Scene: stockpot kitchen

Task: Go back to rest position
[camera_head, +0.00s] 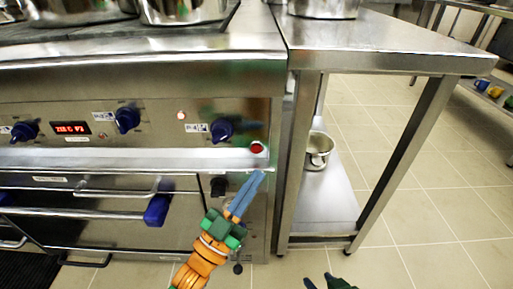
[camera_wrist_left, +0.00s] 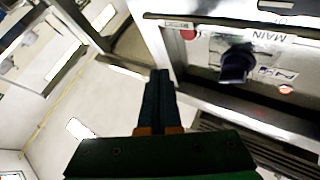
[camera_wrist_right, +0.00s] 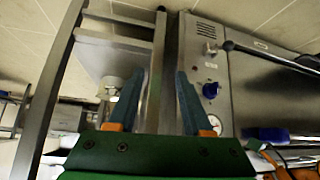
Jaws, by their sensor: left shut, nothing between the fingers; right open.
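My left gripper (camera_head: 261,173) reaches up from the bottom of the head view, in front of the stove. Its blue fingers are shut together and hold nothing; they also show shut in the left wrist view (camera_wrist_left: 160,74). In the head view its tips appear just below a round red button (camera_head: 257,148) on the stove front; I cannot tell the exact gap. My right gripper (camera_wrist_right: 160,76) is open and empty in the right wrist view, its fingers apart. In the head view only dark parts of it show at the bottom edge.
The stove front (camera_head: 150,158) has blue knobs, a lit red display and drawer handles. A steel table (camera_head: 400,42) stands to its right. A pot (camera_head: 318,148) sits on the table's lower shelf (camera_head: 325,205). Tiled floor (camera_head: 440,215) is open at the right.

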